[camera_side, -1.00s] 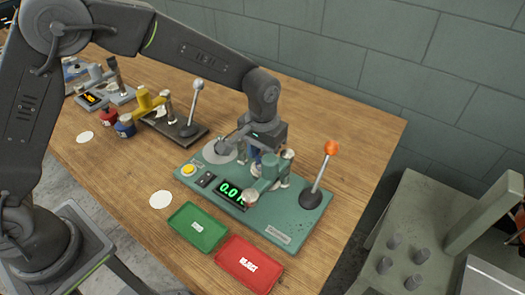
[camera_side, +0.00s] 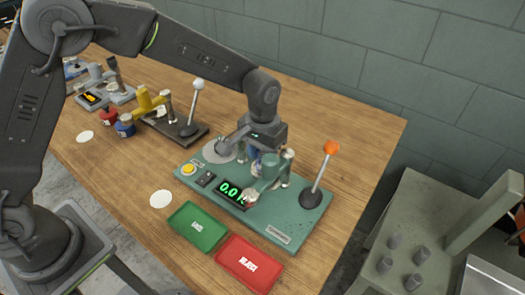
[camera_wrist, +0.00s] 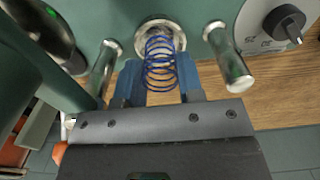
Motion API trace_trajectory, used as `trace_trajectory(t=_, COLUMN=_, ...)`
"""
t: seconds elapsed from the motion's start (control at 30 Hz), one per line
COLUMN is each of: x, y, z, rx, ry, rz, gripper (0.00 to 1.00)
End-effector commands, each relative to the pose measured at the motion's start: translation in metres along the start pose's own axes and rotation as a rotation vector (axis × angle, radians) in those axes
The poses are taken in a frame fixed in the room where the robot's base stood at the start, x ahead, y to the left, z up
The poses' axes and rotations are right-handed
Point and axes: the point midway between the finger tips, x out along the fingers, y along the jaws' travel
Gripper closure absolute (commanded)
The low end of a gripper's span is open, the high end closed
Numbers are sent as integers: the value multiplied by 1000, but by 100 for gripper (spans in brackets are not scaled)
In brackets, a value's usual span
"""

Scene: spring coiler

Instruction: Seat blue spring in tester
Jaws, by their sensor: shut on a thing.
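The blue spring (camera_wrist: 160,62) shows in the wrist view between the blue fingers of my gripper (camera_wrist: 158,82), which is shut on it. Its far end overlaps the round metal seat (camera_wrist: 160,30) of the tester; I cannot tell whether it touches the seat. In the side view my gripper (camera_side: 256,158) is over the green tester (camera_side: 285,222), and the spring is mostly hidden by the gripper and the tester's posts. The tester's display (camera_side: 231,189) reads about 0.0, its last digit partly hidden.
Metal posts (camera_wrist: 229,58) stand on both sides of the seat. An orange-knobbed lever (camera_side: 322,170) rises at the tester's right. A green tray (camera_side: 198,225) and a red tray (camera_side: 248,263) lie in front. A yellow-and-black device (camera_side: 180,125) with a white-knobbed lever stands behind to the left.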

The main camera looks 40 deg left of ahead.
Motion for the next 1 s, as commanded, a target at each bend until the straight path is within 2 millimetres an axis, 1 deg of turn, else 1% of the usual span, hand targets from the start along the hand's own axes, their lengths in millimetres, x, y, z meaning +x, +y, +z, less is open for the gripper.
trace_trajectory(t=0.43, x=9, y=0, z=0, rx=0, ry=0, rz=0, gripper=79)
trace_trajectory(t=0.87, x=9, y=0, z=0, rx=0, ry=0, rz=0, gripper=79)
trace_trajectory(t=0.9, x=9, y=0, z=0, rx=0, ry=0, rz=0, gripper=62)
trace_trajectory(t=1.0, x=9, y=0, z=0, rx=0, ry=0, rz=0, gripper=53)
